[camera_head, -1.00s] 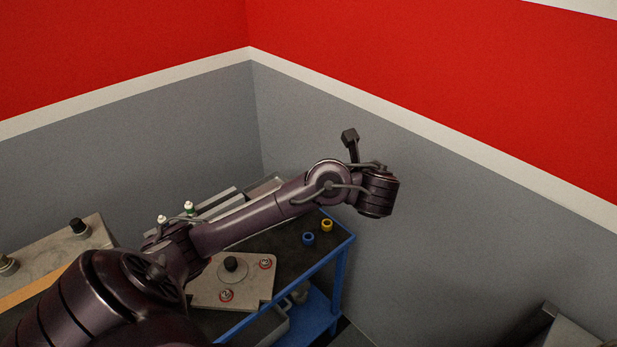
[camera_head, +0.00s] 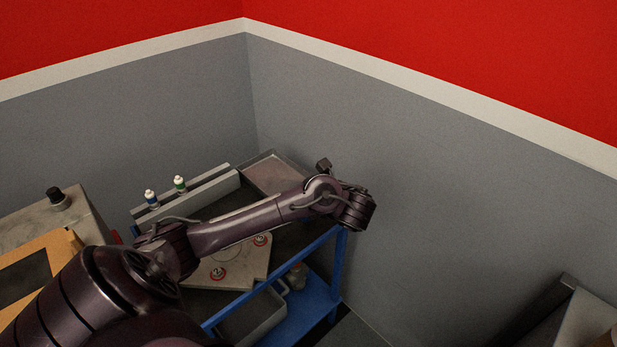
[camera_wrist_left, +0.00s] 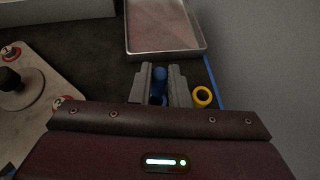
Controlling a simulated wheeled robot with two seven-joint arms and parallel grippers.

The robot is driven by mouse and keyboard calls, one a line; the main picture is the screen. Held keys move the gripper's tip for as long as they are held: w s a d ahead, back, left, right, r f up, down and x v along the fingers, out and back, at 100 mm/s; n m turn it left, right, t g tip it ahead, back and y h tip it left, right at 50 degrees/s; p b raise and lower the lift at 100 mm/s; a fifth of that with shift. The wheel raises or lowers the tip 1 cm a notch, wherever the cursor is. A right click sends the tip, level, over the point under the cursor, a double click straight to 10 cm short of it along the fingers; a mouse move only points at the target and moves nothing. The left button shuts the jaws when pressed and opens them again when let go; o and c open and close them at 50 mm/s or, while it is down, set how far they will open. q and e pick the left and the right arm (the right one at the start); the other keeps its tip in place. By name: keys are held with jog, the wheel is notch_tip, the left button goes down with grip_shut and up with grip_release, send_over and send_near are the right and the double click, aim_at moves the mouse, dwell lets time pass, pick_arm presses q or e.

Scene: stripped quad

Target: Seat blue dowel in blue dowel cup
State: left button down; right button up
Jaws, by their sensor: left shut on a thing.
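In the left wrist view my left gripper (camera_wrist_left: 160,88) points at the dark bench top and is shut on the blue dowel (camera_wrist_left: 160,76), which shows between its fingers. The yellow cup (camera_wrist_left: 202,96) stands on the bench just right of the gripper. I cannot make out the blue dowel cup apart from the dowel and fingers. In the head view my left arm reaches over the bench, and its wrist hides the fingers, the dowel and the cups. My right gripper is in neither view.
A grey metal tray (camera_head: 276,172) lies at the bench's back corner. A rail (camera_head: 205,193) holds two small bottles. A pale plate (camera_head: 249,272) with red-ringed fittings lies left of the gripper. The blue bench frame (camera_head: 338,262) edges the right side.

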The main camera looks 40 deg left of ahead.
pick_arm(q)
jog(key=shift+f+b, duration=0.55)
jog(key=shift+f, duration=1.8)
jog(key=c, duration=1.4)
grip_release()
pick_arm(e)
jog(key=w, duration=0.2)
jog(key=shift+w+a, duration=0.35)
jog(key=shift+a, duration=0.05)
pick_arm(q)
jog(key=shift+r, duration=0.1)
